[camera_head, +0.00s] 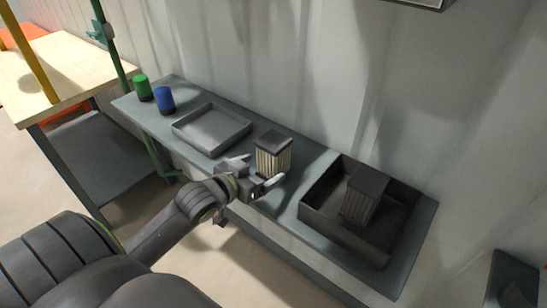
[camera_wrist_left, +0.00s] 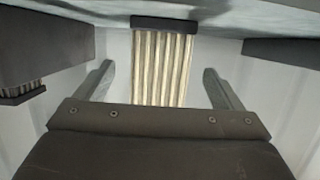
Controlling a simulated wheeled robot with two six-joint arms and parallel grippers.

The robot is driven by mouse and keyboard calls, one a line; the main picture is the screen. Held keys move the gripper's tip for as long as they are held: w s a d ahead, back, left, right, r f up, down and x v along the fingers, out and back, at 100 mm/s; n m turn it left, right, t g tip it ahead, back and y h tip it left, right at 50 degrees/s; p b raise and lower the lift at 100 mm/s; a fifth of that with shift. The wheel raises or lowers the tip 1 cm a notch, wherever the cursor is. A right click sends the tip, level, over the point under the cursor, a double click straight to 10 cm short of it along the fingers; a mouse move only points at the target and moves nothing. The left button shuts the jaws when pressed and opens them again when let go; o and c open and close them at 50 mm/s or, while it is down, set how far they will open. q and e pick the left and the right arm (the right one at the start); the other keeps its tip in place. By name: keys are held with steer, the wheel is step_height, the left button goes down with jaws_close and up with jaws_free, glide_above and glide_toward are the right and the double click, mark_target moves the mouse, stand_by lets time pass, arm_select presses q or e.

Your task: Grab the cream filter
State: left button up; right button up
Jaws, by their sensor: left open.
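The cream filter (camera_head: 272,158) is a pleated block with a dark cap, standing upright on the grey bench in the head view. My left gripper (camera_head: 258,172) is right at its near side, with the jaws open. In the left wrist view the cream pleats of the filter (camera_wrist_left: 162,68) show between the two spread fingers (camera_wrist_left: 162,85), with clear gaps on both sides. The lower end of the filter in that view is hidden behind the gripper body. My right gripper is not in view.
A dark tray (camera_head: 318,222) at the right holds another dark-capped filter (camera_head: 363,196). An empty grey tray (camera_head: 212,146) lies left of the cream filter. A blue can (camera_head: 165,99) and a green can (camera_head: 143,88) stand at the far left. A wall runs behind the bench.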

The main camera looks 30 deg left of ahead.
arm_select(q)
steer(key=shift+p+x, duration=0.55)
steer(key=shift+x, duration=2.4)
steer(key=shift+r, duration=0.1)
steer(key=c, duration=1.1)
